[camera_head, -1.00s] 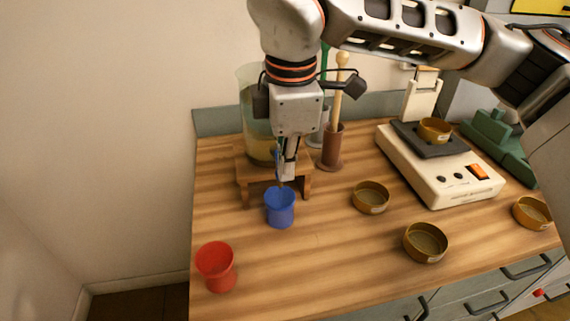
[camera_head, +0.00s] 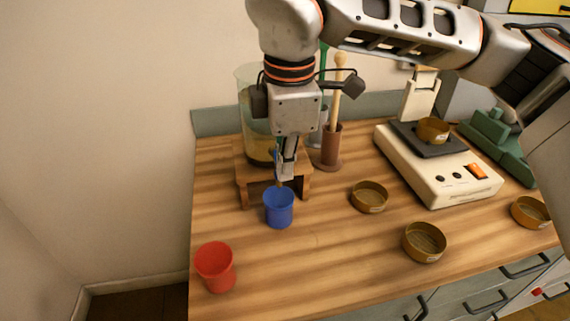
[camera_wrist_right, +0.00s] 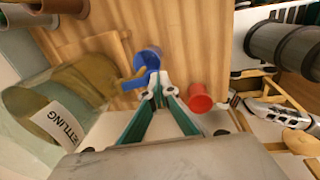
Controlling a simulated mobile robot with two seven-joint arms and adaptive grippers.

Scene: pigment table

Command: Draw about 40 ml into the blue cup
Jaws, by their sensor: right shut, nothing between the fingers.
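The blue cup (camera_head: 279,211) stands upright on the table in front of the small wooden stand (camera_head: 242,187). It also shows in the wrist view (camera_wrist_right: 147,59). A tall glass jar (camera_head: 248,111) with yellowish liquid stands on that stand; its label shows in the wrist view (camera_wrist_right: 57,126). A yellowish spout (camera_wrist_right: 132,77) reaches from the jar side towards the cup's mouth. My right gripper (camera_head: 286,177) points down, shut and empty, beside the spout and just above the cup's rim. Whether it touches the spout, and the liquid level inside the cup, I cannot tell. My left gripper is out of view.
A red cup (camera_head: 215,267) stands at the front left. Ochre dishes (camera_head: 369,197) sit to the right, one on a cream scale (camera_head: 436,174). A brown holder (camera_head: 329,150) with a pestle-like tool stands right of the jar. The table's front middle is clear.

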